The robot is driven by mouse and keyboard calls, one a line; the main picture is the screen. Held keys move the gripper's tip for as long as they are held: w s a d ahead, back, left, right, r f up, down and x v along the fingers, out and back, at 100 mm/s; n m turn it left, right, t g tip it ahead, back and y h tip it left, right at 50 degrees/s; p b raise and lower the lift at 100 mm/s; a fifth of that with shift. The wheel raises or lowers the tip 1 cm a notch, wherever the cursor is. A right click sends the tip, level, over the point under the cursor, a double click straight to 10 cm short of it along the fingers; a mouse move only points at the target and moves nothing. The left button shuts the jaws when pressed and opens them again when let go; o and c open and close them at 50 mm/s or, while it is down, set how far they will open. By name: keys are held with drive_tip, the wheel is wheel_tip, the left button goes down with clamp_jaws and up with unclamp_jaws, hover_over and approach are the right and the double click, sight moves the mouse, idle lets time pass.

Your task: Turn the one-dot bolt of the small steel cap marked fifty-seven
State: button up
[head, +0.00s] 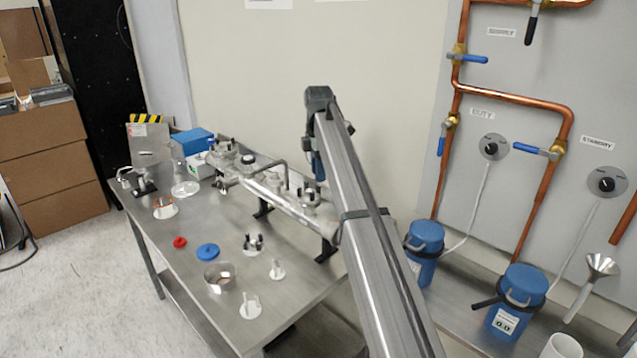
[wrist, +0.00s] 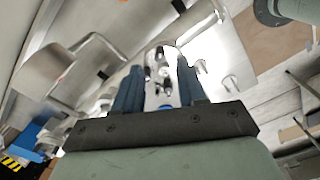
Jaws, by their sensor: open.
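A steel pipe assembly (head: 285,202) stands on dark feet along the back of the steel bench, with several capped ports along it. A small steel cap (head: 311,197) with dark bolts sits near its right end. No number or dot mark is readable, so I cannot tell if this is cap fifty-seven. My gripper (head: 319,170) points down above this end of the pipe, partly hidden by my arm. In the wrist view my gripper (wrist: 160,80) is open, with two blue fingers apart. Bright metal with small dark fittings (wrist: 162,68) shows beyond and between the fingers, not clearly held.
On the bench are a red knob (head: 180,242), a blue disc (head: 208,252), a steel bowl (head: 220,278), several small white-based parts and a blue box (head: 192,141). Blue canisters (head: 517,300) and copper pipes stand right. The bench's front left is clear.

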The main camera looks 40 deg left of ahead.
sight(318, 185)
drive_tip(key=shift+f, duration=2.25)
clamp_jaws()
